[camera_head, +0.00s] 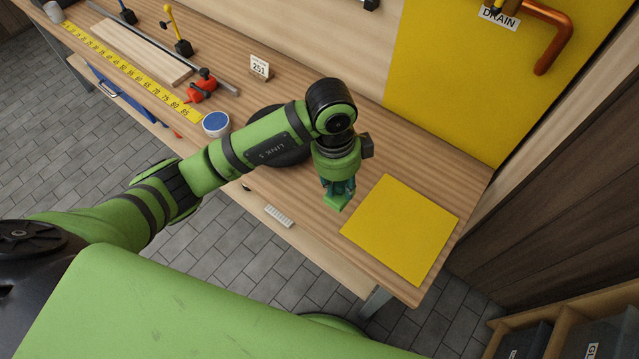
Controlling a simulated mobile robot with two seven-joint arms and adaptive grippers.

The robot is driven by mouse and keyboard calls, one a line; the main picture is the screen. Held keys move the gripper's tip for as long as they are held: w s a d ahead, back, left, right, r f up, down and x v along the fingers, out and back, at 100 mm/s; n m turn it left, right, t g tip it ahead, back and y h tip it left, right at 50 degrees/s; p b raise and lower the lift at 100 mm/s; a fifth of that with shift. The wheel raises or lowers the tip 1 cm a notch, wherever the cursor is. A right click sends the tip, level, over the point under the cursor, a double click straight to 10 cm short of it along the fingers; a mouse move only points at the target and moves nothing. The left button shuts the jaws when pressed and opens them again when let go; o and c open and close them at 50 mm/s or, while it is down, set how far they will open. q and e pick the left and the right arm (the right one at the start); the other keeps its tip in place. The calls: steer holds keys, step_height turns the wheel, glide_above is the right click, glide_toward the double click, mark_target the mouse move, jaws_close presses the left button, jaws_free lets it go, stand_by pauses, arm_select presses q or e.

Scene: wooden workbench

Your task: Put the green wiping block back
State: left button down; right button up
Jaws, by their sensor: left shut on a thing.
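The green wiping block (336,202) is under my left gripper (338,188), whose fingers are shut on it. The block is at or just above the bench top; I cannot tell whether it touches the wood. It is just left of a flat yellow square (402,228) on the bench's right end. My left arm reaches in from the left and hides part of a dark round thing (285,150) on the bench behind it. My right gripper is not in view.
The wooden workbench (465,185) holds a blue-and-white tin (215,123), a small "251" sign (260,67), red tools (203,86), a yellow ruler (130,68) and a board (140,52). A yellow panel with a copper pipe (552,40) stands behind.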

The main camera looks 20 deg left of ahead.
arm_select(q)
steer(key=a+f, duration=0.1)
steer(key=f, duration=0.1)
steer(key=w+a+f+p, duration=0.1)
steer(key=a+f, duration=0.1)
steer(key=w+a+f+p, duration=0.1)
steer(key=a+f, duration=0.1)
steer(key=f, duration=0.1)
steer(key=shift+w+f, duration=0.1)
steer(key=shift+f, duration=0.05)
steer(key=shift+f, duration=0.2)
steer(key=c, duration=1)
jaws_free()
steer(key=shift+r, duration=0.15)
